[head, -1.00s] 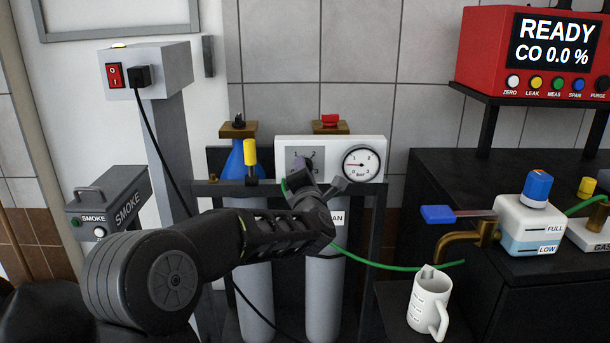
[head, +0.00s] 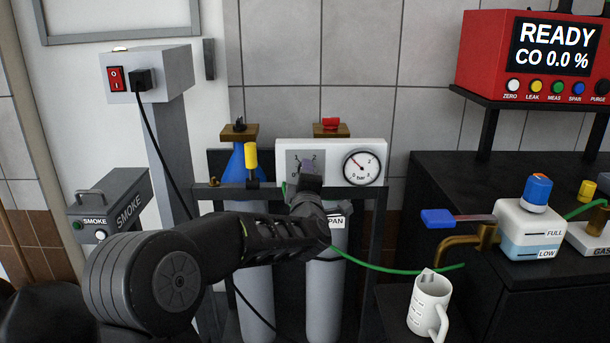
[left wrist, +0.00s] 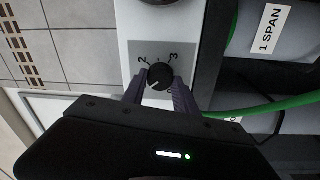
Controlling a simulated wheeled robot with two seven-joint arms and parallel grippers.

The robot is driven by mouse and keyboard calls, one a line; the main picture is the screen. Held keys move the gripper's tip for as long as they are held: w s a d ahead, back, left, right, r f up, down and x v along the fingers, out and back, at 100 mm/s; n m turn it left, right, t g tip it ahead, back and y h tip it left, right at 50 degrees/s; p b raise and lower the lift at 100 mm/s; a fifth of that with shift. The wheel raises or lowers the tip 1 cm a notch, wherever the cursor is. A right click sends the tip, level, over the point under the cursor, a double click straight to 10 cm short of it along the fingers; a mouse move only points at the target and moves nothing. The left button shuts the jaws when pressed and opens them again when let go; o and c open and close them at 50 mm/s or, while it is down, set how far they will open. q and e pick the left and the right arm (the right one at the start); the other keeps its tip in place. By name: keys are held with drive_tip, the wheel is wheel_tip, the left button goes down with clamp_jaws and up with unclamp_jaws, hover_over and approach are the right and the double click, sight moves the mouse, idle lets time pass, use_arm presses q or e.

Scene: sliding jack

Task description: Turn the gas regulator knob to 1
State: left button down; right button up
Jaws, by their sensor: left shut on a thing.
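The gas regulator is a white panel (head: 332,147) with a grey number dial (head: 292,158) and a round pressure gauge (head: 362,167). The gauge needle points up and to the left. The black regulator knob (left wrist: 160,75) shows in the left wrist view on a grey square with a 2 and a 3 beside it. A pale pointer mark is on the knob, but the number it points to is unclear. My left gripper (head: 307,172) is shut on the knob, also in the left wrist view (left wrist: 161,91), one finger on each side. It hides the knob in the head view.
Two gas cylinders (head: 325,285) stand below the panel in a dark rack. A green hose (head: 400,267) runs right. A white mug (head: 428,302), a brass tap with a blue lever (head: 438,216) and a red analyser (head: 480,45) stand to the right.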

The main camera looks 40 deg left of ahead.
idle(0.3)
use_arm(q)
drive_tip(key=c, duration=1)
unclamp_jaws()
drive_tip(key=shift+o, duration=0.2)
drive_tip(key=v, duration=0.7)
drive_tip(key=shift+s+d+p, duration=0.3)
drive_tip(key=shift+p, duration=0.05)
drive_tip(key=shift+f, duration=0.1)
